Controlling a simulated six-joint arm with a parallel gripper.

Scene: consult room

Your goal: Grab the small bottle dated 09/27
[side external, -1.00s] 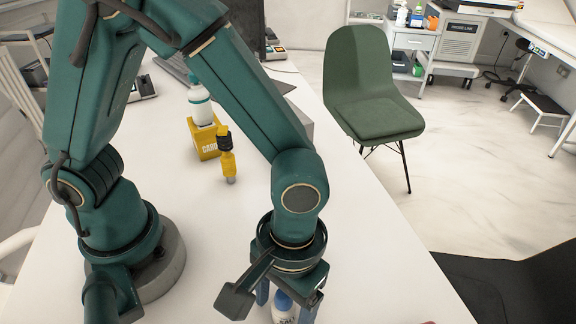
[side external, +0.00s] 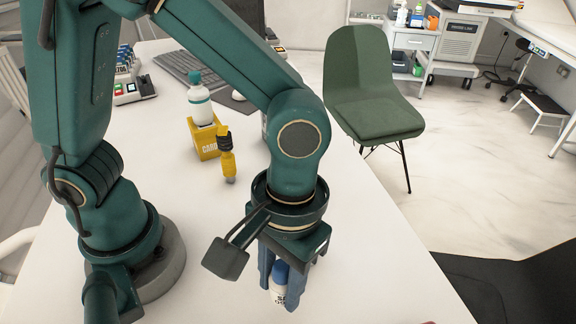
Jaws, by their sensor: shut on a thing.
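In the side external view, a small white bottle with a blue cap (side external: 279,288) is between the two fingers of my gripper (side external: 282,285), near the front edge of the table. My gripper points down and is shut on this bottle. The bottle is upright or nearly so, and the fingers hide part of its sides. Dark print shows on its label, but it is too small to read as a date. Whether the bottle's base touches the table cannot be told.
A yellow box (side external: 206,140) and a white bottle with a teal cap (side external: 200,102) stand further back on the white table (side external: 215,215). A keyboard (side external: 187,69) lies behind. A green chair (side external: 365,85) is beyond the table's right edge.

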